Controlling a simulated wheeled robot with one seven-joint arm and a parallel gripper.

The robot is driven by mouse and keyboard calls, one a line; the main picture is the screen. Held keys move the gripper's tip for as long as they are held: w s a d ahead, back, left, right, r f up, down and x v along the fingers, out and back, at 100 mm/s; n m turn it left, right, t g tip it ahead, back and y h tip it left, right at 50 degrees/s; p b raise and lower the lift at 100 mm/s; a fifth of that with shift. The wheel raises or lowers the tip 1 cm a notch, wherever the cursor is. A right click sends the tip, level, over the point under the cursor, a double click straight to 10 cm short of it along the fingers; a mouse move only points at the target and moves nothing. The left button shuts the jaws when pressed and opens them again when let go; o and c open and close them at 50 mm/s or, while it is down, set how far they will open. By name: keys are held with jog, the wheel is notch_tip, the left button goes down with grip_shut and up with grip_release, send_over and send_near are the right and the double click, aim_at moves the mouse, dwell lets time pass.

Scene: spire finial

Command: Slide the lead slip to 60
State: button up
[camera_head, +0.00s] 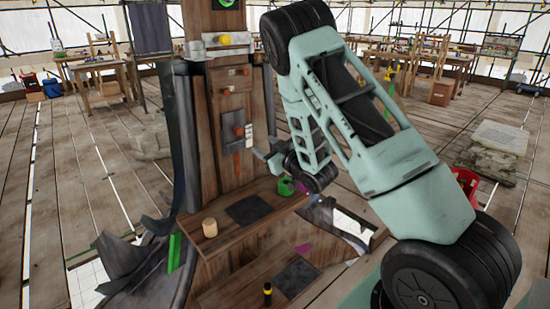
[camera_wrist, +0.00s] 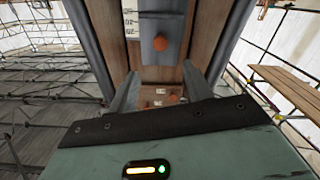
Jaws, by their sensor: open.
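The wooden spire post (camera_head: 232,165) stands upright left of centre in the head view. On its face is a white marked scale (camera_head: 249,136), with an orange knob (camera_head: 239,131) just left of it. In the wrist view the scale (camera_wrist: 131,18) is at the top, and an orange knob (camera_wrist: 160,42) is ahead, slightly above the fingertips.
A second orange knob (camera_head: 226,92) sits higher on the post, and a yellow knob (camera_head: 225,39) above that. The ledge below holds a wooden cylinder (camera_head: 209,228), a dark pad (camera_head: 249,210) and a green object (camera_head: 284,187). Torn dark sheeting (camera_head: 180,150) hangs left of the post.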

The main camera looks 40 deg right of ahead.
jog(key=shift+s+b, duration=0.35)
jog(key=shift+s, duration=1.7)
